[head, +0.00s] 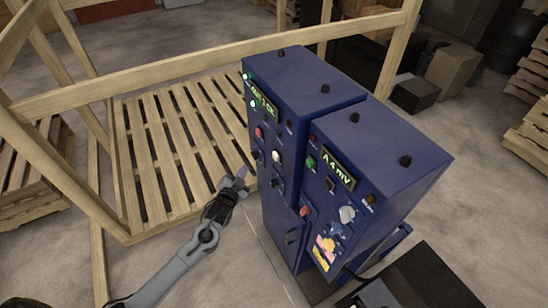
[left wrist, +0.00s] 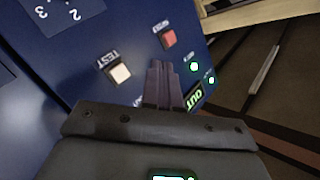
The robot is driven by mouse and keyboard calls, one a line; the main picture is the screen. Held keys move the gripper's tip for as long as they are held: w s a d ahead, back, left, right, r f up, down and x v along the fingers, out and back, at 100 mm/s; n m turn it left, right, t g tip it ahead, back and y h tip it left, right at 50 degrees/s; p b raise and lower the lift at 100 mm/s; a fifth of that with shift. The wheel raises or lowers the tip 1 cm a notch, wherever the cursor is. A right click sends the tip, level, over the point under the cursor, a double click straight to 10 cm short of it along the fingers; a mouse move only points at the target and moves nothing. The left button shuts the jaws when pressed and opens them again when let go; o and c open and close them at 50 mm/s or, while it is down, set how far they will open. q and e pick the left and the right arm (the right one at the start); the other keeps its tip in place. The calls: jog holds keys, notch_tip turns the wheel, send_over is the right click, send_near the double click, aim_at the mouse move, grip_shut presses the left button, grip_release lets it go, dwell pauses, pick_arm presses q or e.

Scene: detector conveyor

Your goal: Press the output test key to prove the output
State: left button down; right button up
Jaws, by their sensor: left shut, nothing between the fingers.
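The output cabinet is the left of two blue cabinets (head: 300,80), with a lit green display (head: 264,107). Its white TEST key (head: 277,156) sits below and right of a red key (head: 259,132). My left gripper (head: 243,172) is shut and empty, just left of the cabinet front. In the left wrist view the white TEST key (left wrist: 118,73) is left of my closed fingertips (left wrist: 160,66), and the red key (left wrist: 168,38) is just beyond them. The fingers look apart from both keys; their distance to the panel is unclear. My right gripper is not in view.
The right blue cabinet (head: 385,145) has its own display reading "A 4 mV", keys and a knob. A wooden rail (head: 200,75) runs behind the left cabinet, with a slatted pallet (head: 180,150) to its left. Open floor (head: 215,270) lies in front.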

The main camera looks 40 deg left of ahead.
aim_at(275, 156)
pick_arm(q)
jog(key=shift+w+d, duration=0.1)
jog(key=w+d+b, duration=0.3)
jog(key=w+b, duration=0.1)
jog(key=w, duration=0.3)
jog(key=shift+w+d, duration=0.2)
jog(key=shift+w, duration=0.2)
dwell(0.4)
dwell(0.8)
dwell(0.8)
jog(key=shift+w+d, duration=0.1)
jog(key=shift+w, duration=0.05)
jog(key=shift+w+d, duration=0.1)
jog(key=shift+w, duration=0.15)
